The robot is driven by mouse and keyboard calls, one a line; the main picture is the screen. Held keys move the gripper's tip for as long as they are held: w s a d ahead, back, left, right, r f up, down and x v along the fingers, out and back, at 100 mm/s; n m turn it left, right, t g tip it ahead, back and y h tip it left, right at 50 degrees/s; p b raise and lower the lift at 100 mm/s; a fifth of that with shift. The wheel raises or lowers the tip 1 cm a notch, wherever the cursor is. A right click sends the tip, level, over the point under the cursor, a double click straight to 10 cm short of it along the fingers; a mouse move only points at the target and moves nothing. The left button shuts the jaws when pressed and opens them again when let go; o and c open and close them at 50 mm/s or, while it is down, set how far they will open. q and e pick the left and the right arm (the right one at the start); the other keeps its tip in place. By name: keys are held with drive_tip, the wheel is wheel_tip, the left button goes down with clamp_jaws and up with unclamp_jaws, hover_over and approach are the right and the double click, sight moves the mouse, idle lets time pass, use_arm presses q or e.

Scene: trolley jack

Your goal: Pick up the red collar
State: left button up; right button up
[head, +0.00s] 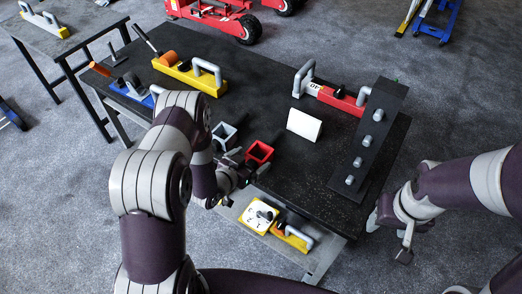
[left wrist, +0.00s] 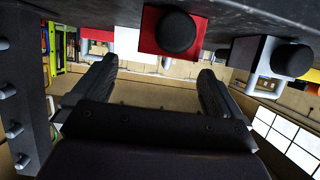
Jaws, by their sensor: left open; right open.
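The red collar (head: 260,152) is a small square red piece with a dark opening, near the front edge of the black table in the head view. In the left wrist view the red collar (left wrist: 149,32) shows at the top, with a round black end beside or in it. My left gripper (head: 245,171) is at the table's front edge, just in front of the collar. In the left wrist view my left gripper (left wrist: 157,84) is open, with nothing between its fingers and the collar beyond them. My right gripper (head: 388,234) is open and empty, right of the table.
A similar grey collar (head: 224,135) stands left of the red one. A white card (head: 304,125) stands behind to the right. A black bolt board (head: 371,145) stands at the table's right end. A yellow dial piece (head: 259,216) sits on the lower shelf.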

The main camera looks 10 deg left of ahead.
sight(264, 147)
use_arm(q)
drive_tip(key=x, duration=0.2)
drive_tip(key=p+x, duration=0.1)
drive_tip(key=x, duration=0.3)
drive_tip(key=shift+w+a+r+p, duration=0.15)
drive_tip(key=shift+a+p, duration=0.2)
drive_tip(key=shift+p, duration=0.05)
drive_tip(key=shift+w+d, duration=0.1)
drive_tip(key=shift+w, duration=0.15)
drive_tip(key=shift+s, duration=0.1)
drive_tip(key=c, duration=1.2)
drive_tip(key=shift+c, duration=1)
